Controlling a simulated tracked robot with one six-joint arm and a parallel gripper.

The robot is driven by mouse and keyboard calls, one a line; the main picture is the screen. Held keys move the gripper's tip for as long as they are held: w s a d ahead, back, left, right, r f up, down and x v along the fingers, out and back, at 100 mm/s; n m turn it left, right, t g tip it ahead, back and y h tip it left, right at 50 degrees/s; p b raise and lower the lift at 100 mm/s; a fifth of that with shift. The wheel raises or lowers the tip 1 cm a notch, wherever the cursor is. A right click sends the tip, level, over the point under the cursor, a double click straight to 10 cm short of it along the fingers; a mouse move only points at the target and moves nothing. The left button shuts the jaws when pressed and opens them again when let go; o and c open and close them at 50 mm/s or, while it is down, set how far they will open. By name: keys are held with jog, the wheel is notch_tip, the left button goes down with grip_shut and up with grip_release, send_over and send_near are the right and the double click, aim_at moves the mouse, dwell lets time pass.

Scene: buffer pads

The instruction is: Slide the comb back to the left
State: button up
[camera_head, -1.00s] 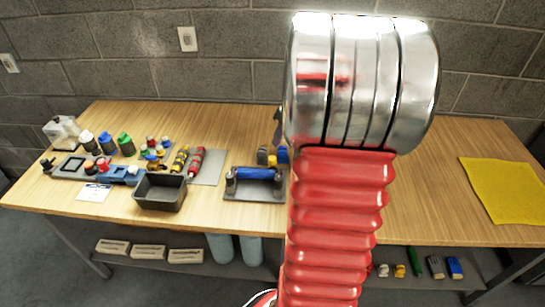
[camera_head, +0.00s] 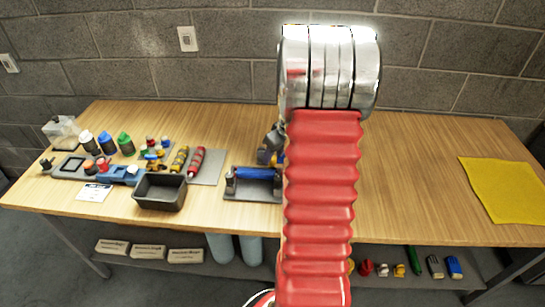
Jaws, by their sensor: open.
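I cannot pick out a comb for certain; my arm hides the middle of the bench. A dark tray with a blue roller (camera_head: 258,174) sits left of my arm at mid-bench. A dark grey part that looks like my gripper (camera_head: 270,146) shows just behind the tray, low over the bench and partly hidden by my red arm. It is open; its fingertips and anything between them are not clear to see.
A dark open bin (camera_head: 160,191), red and yellow rollers (camera_head: 196,162) and several capped bottles (camera_head: 106,143) stand on the left. A yellow cloth (camera_head: 503,189) lies at the right. The wooden bench (camera_head: 420,170) between my arm and the cloth is clear.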

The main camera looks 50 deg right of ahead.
jog(key=shift+w+f, duration=0.2)
jog(key=shift+f, duration=0.35)
jog(key=shift+c, duration=0.5)
grip_shut()
